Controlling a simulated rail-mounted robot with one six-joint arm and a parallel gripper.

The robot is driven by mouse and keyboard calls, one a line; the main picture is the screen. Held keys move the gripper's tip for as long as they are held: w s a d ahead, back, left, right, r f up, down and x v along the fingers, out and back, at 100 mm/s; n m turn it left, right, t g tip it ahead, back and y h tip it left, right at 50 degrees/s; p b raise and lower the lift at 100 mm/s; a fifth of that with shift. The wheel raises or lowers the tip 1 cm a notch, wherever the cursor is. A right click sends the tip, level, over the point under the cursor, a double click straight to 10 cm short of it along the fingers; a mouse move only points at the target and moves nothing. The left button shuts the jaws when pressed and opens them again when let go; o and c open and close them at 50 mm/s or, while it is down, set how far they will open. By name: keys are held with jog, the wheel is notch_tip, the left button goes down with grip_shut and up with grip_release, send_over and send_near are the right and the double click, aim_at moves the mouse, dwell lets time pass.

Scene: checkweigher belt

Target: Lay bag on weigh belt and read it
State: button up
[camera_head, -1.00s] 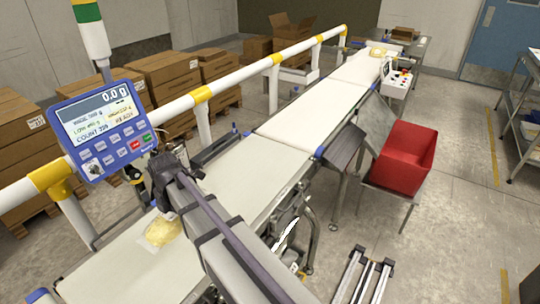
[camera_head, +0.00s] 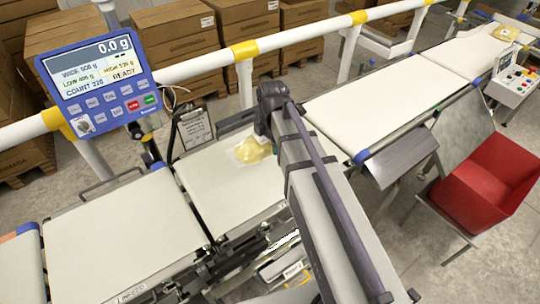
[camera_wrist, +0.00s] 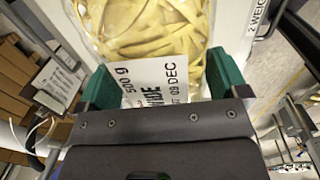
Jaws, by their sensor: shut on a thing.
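A clear bag of pale yellow strips (camera_head: 253,150) is over the weigh belt (camera_head: 215,190), the middle white belt section. In the wrist view the bag (camera_wrist: 145,28) hangs beyond my gripper (camera_wrist: 163,88), with its white label between the green fingers. The label shows "WIDE" and "09 DEC". My gripper is shut on the bag's label end; in the head view my arm hides most of it. I cannot tell whether the bag touches the belt. The blue weigh display (camera_head: 97,80) reads 0.0 g and READY.
The infeed belt (camera_head: 115,240) lies left, with a gap before the weigh belt. The outfeed belt (camera_head: 370,108) runs to the upper right, where another bag (camera_head: 505,33) lies. A red bin (camera_head: 490,185) stands right. A white and yellow rail (camera_head: 290,45) runs behind the belts.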

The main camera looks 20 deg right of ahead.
notch_tip(320, 180, down, 10)
jog(key=b, duration=1)
jog(key=shift+f+b, duration=0.25)
jog(key=shift+b, duration=0.1)
jog(key=shift+r, duration=0.25)
jog(key=shift+f, duration=0.2)
jog(key=o, duration=1.5)
jog(key=r+p, duration=1.2)
jog(key=shift+s+d+r+p, duration=0.2)
jog(key=shift+s+r+p, duration=0.15)
jog(key=shift+s+p, duration=0.05)
jog(key=shift+f, duration=0.15)
jog(key=shift+s+m, duration=0.4)
jog(key=shift+m, duration=0.1)
jog(key=shift+s+a+m+g, duration=0.15)
jog(key=shift+s+m, duration=1.8)
jog(key=shift+m, duration=1.5)
jog(key=shift+s+m+g, duration=0.1)
jog(key=shift+s+m, duration=1.9)
jog(key=shift+m, duration=1.5)
jog(key=shift+s+a+m+g, duration=0.15)
jog(key=shift+s+m, duration=1.8)
jog(key=shift+m, duration=1.5)
